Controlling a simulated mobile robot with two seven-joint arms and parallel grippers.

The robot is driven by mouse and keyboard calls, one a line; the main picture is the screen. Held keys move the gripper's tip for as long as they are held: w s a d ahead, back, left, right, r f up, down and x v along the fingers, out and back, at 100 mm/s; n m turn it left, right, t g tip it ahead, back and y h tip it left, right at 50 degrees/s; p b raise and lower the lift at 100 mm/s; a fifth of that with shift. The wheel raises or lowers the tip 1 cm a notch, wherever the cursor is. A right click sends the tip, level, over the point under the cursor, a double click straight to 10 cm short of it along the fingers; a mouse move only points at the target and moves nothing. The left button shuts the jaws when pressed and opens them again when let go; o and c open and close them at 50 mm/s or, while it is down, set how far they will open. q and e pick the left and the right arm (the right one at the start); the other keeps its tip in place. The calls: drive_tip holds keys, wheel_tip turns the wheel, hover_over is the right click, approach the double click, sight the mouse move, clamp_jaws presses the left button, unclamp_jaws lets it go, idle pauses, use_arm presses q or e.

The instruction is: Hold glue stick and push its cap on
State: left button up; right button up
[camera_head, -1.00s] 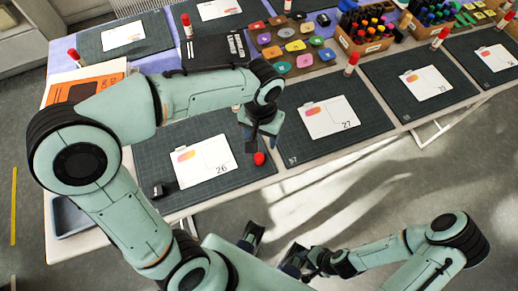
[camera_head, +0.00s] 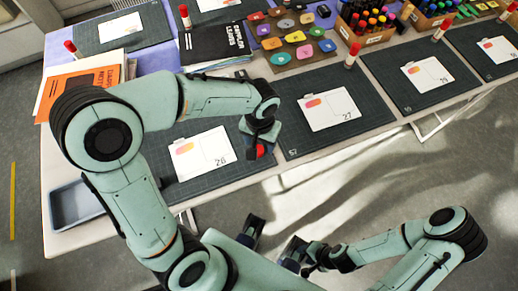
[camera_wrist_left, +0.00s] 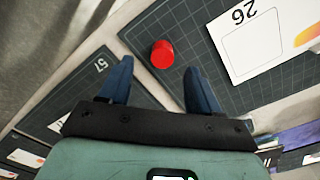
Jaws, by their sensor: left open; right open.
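A short red cap (camera_head: 261,149) sits on the dark mat at the right of card 26. No white stick body shows with it. In the left wrist view the red cap (camera_wrist_left: 162,54) lies just beyond the fingertips, between their lines and apart from both. My left gripper (camera_head: 256,150) is open above the mat and partly covers the cap in the head view; its two blue fingers (camera_wrist_left: 157,75) are empty. White glue sticks with red caps (camera_head: 351,56) stand at other mats.
A grey-blue tray (camera_head: 66,208) is at the table's left front. Card 26 (camera_head: 202,151) and card 27 (camera_head: 328,109) lie on their mats. An orange booklet (camera_head: 72,88) is behind my left arm. Boxes of markers (camera_head: 365,38) stand at the back.

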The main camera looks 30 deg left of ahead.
sight(259, 151)
use_arm(q)
drive_tip(key=f, duration=0.5)
drive_tip(key=shift+s+a+f+b, duration=0.1)
drive_tip(key=shift+s+a+b, duration=0.1)
drive_tip(key=shift+b, duration=0.2)
drive_tip(key=c, duration=1.1)
